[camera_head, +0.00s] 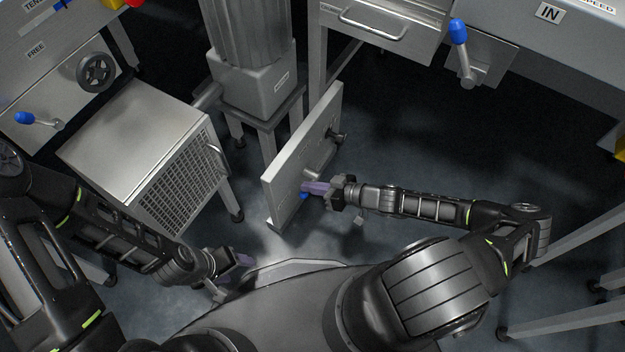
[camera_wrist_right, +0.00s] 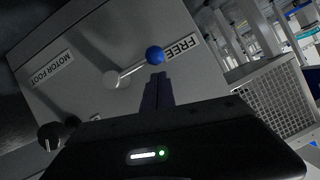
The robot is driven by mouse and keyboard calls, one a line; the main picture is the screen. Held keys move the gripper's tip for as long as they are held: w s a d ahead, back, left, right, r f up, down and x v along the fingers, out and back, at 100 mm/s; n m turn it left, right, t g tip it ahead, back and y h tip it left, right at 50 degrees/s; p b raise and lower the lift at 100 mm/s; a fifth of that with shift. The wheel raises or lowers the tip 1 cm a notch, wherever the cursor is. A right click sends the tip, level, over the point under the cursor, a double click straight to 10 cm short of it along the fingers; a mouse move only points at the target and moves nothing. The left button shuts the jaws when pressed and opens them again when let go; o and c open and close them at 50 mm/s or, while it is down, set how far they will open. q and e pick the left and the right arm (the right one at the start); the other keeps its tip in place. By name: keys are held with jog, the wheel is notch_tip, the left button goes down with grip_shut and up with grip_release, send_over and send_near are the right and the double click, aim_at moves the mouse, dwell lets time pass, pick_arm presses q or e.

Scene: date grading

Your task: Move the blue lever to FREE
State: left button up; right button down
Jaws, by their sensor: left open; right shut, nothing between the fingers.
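A grey panel (camera_head: 290,180) stands upright in the middle of the head view. A lever with a blue ball (camera_wrist_right: 155,55) and a metal arm shows on it in the right wrist view. Its ball end lies beside the FREE label (camera_wrist_right: 182,48); a MOTOR FOOT label (camera_wrist_right: 52,68) is at the other side. In the head view the blue ball (camera_head: 303,196) is partly behind my right gripper (camera_head: 308,187). That gripper is shut and empty, its fingertips close by the ball; I cannot tell whether they touch. My left gripper (camera_head: 243,261) is open and low, away from the panel.
Another blue lever (camera_head: 23,118) is on the left machine near a FREE label, and another (camera_head: 458,35) is at the upper right. A steel box with a mesh side (camera_head: 175,190) stands left of the panel. A black knob (camera_head: 338,137) is on the panel's far part.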

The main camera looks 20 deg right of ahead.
pick_arm(q)
jog(key=shift+w+a+f, duration=0.1)
jog(key=shift+f, duration=0.1)
pick_arm(e)
jog(key=shift+s+a+f, duration=0.2)
jog(key=shift+a+f, duration=0.05)
jog(key=shift+f, duration=0.25)
